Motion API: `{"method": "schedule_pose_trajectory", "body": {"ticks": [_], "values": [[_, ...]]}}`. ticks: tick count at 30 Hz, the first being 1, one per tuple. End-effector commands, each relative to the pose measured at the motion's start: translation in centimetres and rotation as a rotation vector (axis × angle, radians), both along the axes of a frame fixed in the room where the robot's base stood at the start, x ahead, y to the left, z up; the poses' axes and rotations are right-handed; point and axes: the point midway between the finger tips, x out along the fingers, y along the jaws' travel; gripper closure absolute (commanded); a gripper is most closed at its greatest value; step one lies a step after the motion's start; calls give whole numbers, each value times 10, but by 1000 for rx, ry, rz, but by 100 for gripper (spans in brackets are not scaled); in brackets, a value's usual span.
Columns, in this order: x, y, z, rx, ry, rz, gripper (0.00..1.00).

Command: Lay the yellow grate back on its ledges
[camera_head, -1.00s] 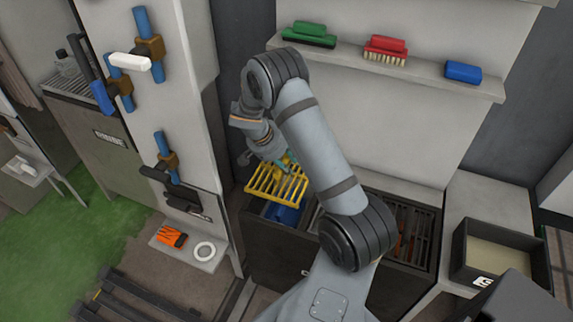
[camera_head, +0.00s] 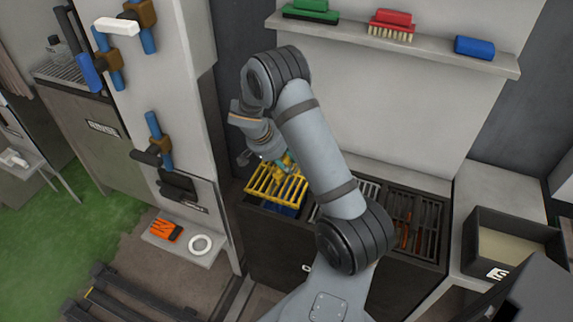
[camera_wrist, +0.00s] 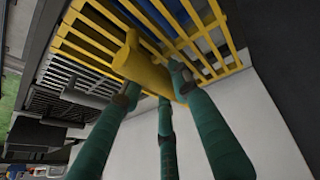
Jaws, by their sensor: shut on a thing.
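The yellow grate (camera_head: 275,188) is a barred rectangle above the left bay of the dark bench, partly behind my arm in the head view. In the wrist view the yellow grate (camera_wrist: 205,55) fills the top, with a yellow grip block on its bars. My gripper (camera_wrist: 160,85) has green fingers shut on that grip block; it also shows in the head view (camera_head: 285,164). Something blue (camera_head: 284,210) shows below the grate in the bay. The ledges are hidden. I cannot tell whether the grate touches the bench.
Dark grates (camera_head: 412,222) cover bays to the right in the bench. A shelf (camera_head: 440,54) above holds a red brush (camera_head: 391,25) and a blue block (camera_head: 474,46). A dark tray (camera_head: 510,245) stands at right. A tool panel (camera_head: 185,80) rises close on the left.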

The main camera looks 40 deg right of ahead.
Motion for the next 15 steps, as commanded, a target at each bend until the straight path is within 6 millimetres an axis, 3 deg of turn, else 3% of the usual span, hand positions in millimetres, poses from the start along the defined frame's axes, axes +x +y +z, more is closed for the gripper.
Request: {"method": "schedule_pose_trajectory", "body": {"ticks": [15], "values": [[1,0,-34,-2,-3,1,100]]}}
